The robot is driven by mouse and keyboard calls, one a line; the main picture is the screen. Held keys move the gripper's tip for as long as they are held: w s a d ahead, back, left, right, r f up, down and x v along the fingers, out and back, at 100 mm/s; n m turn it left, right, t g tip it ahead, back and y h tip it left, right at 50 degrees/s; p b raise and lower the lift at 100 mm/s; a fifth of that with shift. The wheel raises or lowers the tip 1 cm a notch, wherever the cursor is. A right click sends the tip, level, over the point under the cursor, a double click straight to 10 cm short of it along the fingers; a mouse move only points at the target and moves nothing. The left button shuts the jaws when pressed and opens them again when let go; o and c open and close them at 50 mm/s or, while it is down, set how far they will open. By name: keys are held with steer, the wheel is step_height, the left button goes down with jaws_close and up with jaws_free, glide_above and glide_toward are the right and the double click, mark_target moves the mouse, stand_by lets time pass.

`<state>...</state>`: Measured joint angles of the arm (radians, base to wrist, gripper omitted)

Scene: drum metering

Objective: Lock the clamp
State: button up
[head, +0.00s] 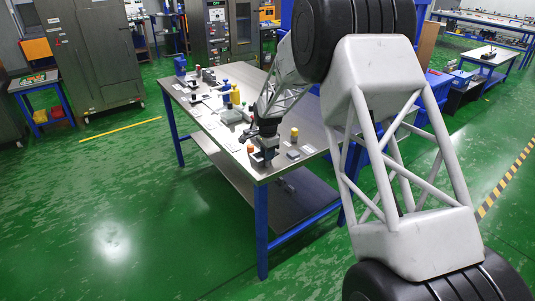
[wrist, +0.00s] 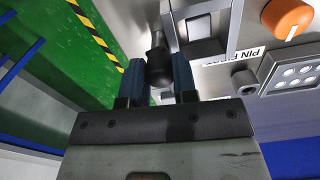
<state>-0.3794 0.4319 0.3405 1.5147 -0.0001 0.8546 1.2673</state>
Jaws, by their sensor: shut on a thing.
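In the wrist view, my gripper (wrist: 158,72) has its two blue fingers shut on a black handle (wrist: 157,45), which looks like the lever of the clamp. The handle runs up to a grey metal fixture (wrist: 203,25) with a dark square face; the fixture's far part is cut off by the picture edge. In the head view, my gripper (head: 265,141) is over the near corner of the steel table, at a small dark fixture (head: 260,158). It hides most of the clamp there, and the lever's angle cannot be told.
In the wrist view, an orange knob (wrist: 288,17), a partly hidden label (wrist: 233,57) and a grey block with round holes (wrist: 293,74) are right of the fixture. The steel table (head: 205,128) holds several bottles and small items further back. Its front edge is close to my gripper.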

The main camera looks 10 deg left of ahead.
steer(key=n, duration=1.2)
steer(key=shift+n, duration=2.1)
steer(key=o, duration=0.9)
steer(key=shift+r, duration=0.1)
steer(key=shift+r, duration=3.8)
